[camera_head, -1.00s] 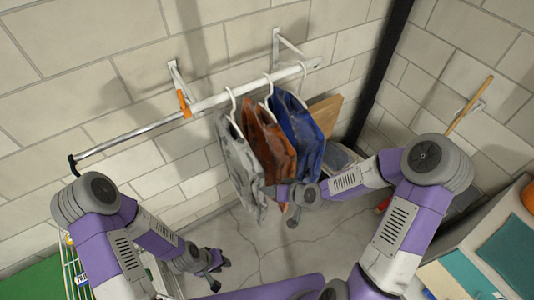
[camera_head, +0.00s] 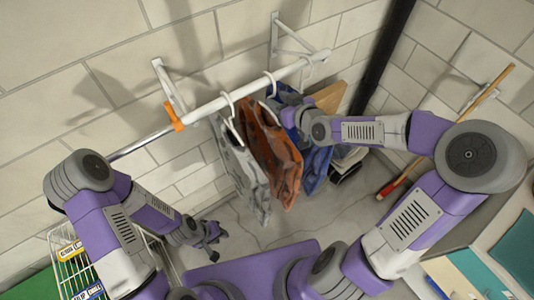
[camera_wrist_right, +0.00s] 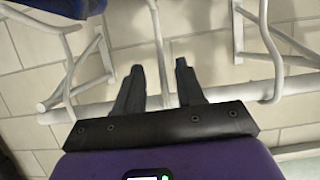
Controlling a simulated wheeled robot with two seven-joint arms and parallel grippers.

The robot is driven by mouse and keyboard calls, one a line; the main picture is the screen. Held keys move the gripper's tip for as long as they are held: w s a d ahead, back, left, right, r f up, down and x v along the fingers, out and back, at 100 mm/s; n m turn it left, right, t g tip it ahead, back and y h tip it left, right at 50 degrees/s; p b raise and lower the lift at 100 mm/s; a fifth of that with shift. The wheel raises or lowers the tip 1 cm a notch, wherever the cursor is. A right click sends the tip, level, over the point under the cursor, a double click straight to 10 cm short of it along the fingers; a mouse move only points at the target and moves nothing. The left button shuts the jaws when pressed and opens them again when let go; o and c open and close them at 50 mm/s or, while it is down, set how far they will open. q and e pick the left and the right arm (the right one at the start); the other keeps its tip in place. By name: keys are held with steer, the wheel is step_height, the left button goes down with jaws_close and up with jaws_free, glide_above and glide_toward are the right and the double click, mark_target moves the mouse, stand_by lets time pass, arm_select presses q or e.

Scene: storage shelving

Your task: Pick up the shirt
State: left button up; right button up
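Three shirts hang on white hangers from a wall rail: a grey one (camera_head: 240,165), an orange-brown one (camera_head: 273,145) and a blue one (camera_head: 313,172). My right gripper (camera_wrist_right: 160,67) is up by the rail at the blue shirt, covering part of it in the head view. In the right wrist view its two fingers are apart, with a white hanger hook (camera_wrist_right: 158,40) between them and the rail (camera_wrist_right: 215,97) behind. The fingers do not appear closed on the hook. My left gripper (camera_head: 213,232) is low, left of the shirts, apparently open and empty.
A bracket (camera_head: 170,85) with an orange clip (camera_head: 173,116) holds the rail at the left. A wire rack (camera_head: 72,268) stands at lower left. A wooden pole (camera_head: 480,95) leans by the right wall. Boxes stand at lower right.

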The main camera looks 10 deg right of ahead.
steer(key=shift+f+x, duration=0.15)
steer(key=shift+x, duration=1.35)
steer(key=shift+f+x, duration=0.15)
steer(key=shift+x, duration=1.35)
steer(key=shift+s, duration=0.15)
jaws_close()
